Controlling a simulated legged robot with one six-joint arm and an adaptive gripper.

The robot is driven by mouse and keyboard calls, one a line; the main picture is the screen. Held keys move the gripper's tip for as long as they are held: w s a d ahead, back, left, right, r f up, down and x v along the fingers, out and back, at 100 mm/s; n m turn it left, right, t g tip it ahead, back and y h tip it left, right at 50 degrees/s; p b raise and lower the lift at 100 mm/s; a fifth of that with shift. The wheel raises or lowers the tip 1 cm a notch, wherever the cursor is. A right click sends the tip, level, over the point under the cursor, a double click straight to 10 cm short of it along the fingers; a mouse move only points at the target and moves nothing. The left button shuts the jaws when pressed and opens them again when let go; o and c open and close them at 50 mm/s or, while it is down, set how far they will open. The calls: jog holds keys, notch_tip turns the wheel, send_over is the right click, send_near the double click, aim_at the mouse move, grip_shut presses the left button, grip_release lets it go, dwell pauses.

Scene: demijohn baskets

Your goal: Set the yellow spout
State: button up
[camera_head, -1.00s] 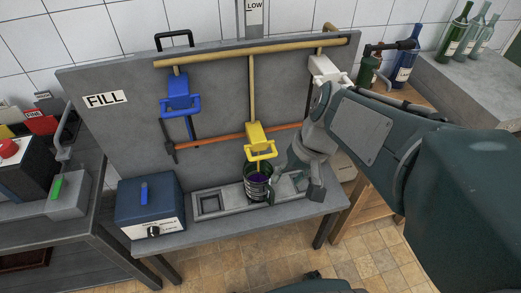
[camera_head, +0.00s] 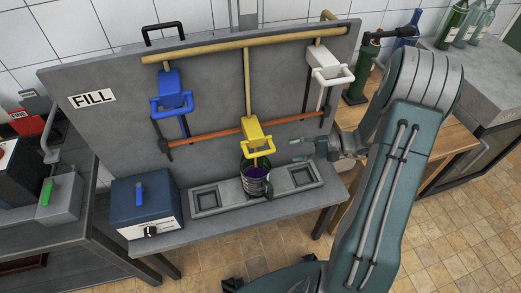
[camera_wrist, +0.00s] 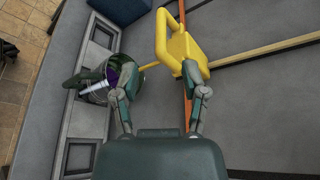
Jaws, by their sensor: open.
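The yellow spout (camera_head: 256,135) is mounted on the grey FILL board, below a vertical wooden pipe, with its looped handle facing out. In the wrist view the yellow spout (camera_wrist: 180,50) lies just beyond my fingers. A dark jug (camera_head: 256,180) with purple contents stands under it in the middle of the grey tray (camera_head: 225,192); the jug also shows in the wrist view (camera_wrist: 95,88). My gripper (camera_head: 298,149) is open and empty, to the right of the yellow spout and apart from it. In the wrist view my fingertips (camera_wrist: 158,82) are spread, pointing toward the spout.
A blue spout (camera_head: 172,95) is on the left of the board and a white spout (camera_head: 326,66) on the right. An orange bar (camera_head: 205,135) runs across behind them. A blue box (camera_head: 145,208) with a knob stands left of the tray. Bottles stand at the upper right.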

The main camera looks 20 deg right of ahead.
aim_at(269, 153)
jog(key=x, duration=1)
jog(key=shift+w+a+f, duration=0.15)
jog(key=shift+w+a, duration=0.1)
jog(key=shift+w, duration=0.15)
grip_shut()
